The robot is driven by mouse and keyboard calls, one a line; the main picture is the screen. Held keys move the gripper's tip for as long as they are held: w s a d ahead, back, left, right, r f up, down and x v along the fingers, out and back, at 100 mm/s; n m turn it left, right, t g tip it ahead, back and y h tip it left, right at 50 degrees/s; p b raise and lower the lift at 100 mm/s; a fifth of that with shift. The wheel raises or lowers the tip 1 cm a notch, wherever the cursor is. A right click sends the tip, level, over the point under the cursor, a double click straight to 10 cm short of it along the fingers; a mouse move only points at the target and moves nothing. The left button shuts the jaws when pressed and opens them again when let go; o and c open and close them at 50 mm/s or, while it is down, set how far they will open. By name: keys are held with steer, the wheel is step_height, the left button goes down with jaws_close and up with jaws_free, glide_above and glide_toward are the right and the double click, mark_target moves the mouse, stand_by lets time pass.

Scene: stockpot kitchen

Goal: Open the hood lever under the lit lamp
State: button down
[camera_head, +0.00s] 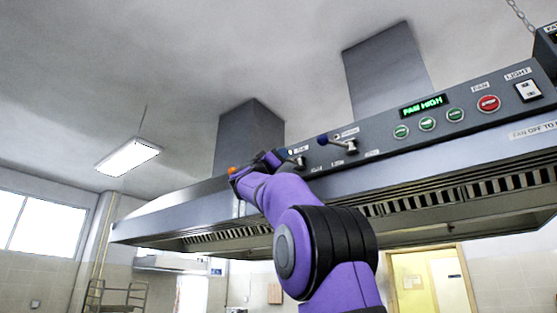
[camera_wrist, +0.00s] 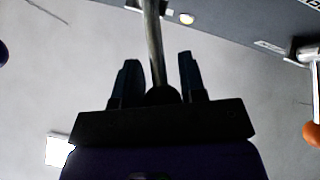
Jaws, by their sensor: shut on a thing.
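My gripper (camera_wrist: 158,82) is shut on a metal lever (camera_wrist: 153,35). The lever's shaft runs up between the two fingers, and its dark round knob sits deep between them. In the head view my gripper (camera_head: 268,160) is at the hood panel, partly hidden by my arm. A small pale round lamp (camera_wrist: 187,18) shows on the panel beside the held lever; it looks bright. A lever with an orange knob (camera_wrist: 312,133) is at the right of the wrist view. Its knob (camera_head: 232,170) shows left of my gripper in the head view. A blue-knobbed lever (camera_head: 336,143) is right of my gripper.
The hood panel continues right with a green FAN HIGH display (camera_head: 423,106), several green buttons, a red button (camera_head: 488,103) and a light switch (camera_head: 529,90). The neighbouring levers stand close on both sides. The hood's underside has vents (camera_head: 450,194).

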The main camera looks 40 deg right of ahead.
steer(key=s+n+t+y, duration=0.1)
steer(key=s+n+t, duration=0.3)
steer(key=t, duration=0.6)
steer(key=shift+s+d, duration=0.45)
steer(key=shift+s, duration=0.55)
steer(key=shift+s+r, duration=0.1)
steer(key=shift+s, duration=0.2)
steer(key=c, duration=1)
jaws_free()
steer(key=shift+c, duration=0.2)
steer(key=o, duration=0.3)
steer(key=shift+s+d, duration=0.25)
steer(key=shift+d, duration=0.05)
steer(key=shift+w+a, duration=0.2)
steer(key=shift+w, duration=0.2)
steer(key=shift+s, duration=0.1)
